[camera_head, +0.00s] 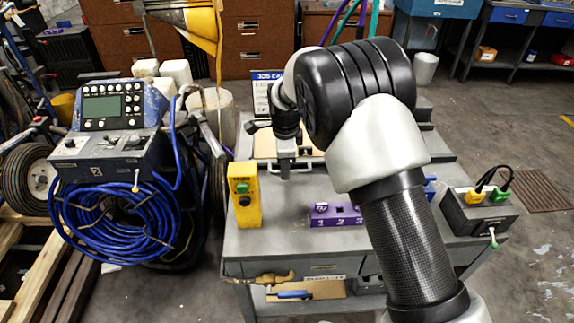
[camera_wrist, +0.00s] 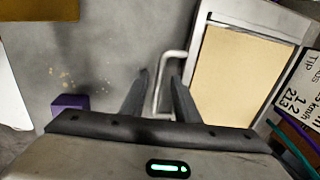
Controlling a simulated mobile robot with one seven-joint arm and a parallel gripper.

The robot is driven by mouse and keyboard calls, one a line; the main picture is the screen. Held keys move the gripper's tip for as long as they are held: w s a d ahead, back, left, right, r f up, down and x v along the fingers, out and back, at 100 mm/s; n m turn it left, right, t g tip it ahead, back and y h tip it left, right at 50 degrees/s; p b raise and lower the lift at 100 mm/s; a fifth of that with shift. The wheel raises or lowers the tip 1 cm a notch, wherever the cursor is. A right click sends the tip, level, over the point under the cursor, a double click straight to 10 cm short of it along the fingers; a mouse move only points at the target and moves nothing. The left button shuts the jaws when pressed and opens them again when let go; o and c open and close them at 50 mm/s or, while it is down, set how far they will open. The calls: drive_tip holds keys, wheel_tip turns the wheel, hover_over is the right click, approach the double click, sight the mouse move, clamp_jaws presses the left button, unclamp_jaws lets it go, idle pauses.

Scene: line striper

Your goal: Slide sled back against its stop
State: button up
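The sled appears as a tan board in a pale metal frame (camera_wrist: 243,75) on the right of the wrist view. It also shows in the head view (camera_head: 265,146), partly hidden behind my gripper and arm. Its bent metal handle (camera_wrist: 159,88) sticks out from the sled's near edge. My gripper (camera_wrist: 158,77) is open, with one finger on each side of the handle bar. I cannot tell whether either finger touches it. In the head view my gripper (camera_head: 284,172) points down at the sled's handle end. I cannot make out the stop.
A yellow button box (camera_head: 244,195) stands at the table's left edge. A purple numbered block (camera_head: 334,214) sits near the front. A dark box with colored clips (camera_head: 480,212) is at the right. A blue hose reel machine (camera_head: 120,180) stands left of the table.

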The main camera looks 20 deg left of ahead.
drive_tip(key=shift+d, duration=0.15)
drive_tip(key=shift+r, duration=0.3)
wheel_tip(320, 180, up, 17)
drive_tip(key=s+d+p, duration=0.1)
drive_tip(key=s+p, duration=0.1)
drive_tip(key=shift+s+d+f, duration=0.15)
drive_tip(key=shift+s+f, duration=0.05)
drive_tip(key=shift+s, duration=0.2)
drive_tip(key=s+d+r+n+t+p, duration=0.1)
drive_tip(key=s+d+r+n+p, duration=0.2)
drive_tip(key=d+r, duration=0.6)
drive_tip(key=s+d+r+n+p, duration=0.2)
drive_tip(key=s+d+r+p, duration=0.1)
drive_tip(key=d+r, duration=0.65)
drive_tip(key=s+d+r+n+t+p, duration=0.1)
drive_tip(key=s+d+n+p, duration=0.2)
drive_tip(key=s+d, duration=0.5)
drive_tip(key=s+d+r+n+t+h+p, duration=0.1)
drive_tip(key=s+d+r+n+p, duration=0.1)
drive_tip(key=s+d+n, duration=0.3)
drive_tip(key=s+d+p, duration=0.1)
drive_tip(key=s+d, duration=0.3)
drive_tip(key=s, duration=0.1)
drive_tip(key=shift+s+d+t, duration=0.25)
drive_tip(key=shift+t, duration=0.05)
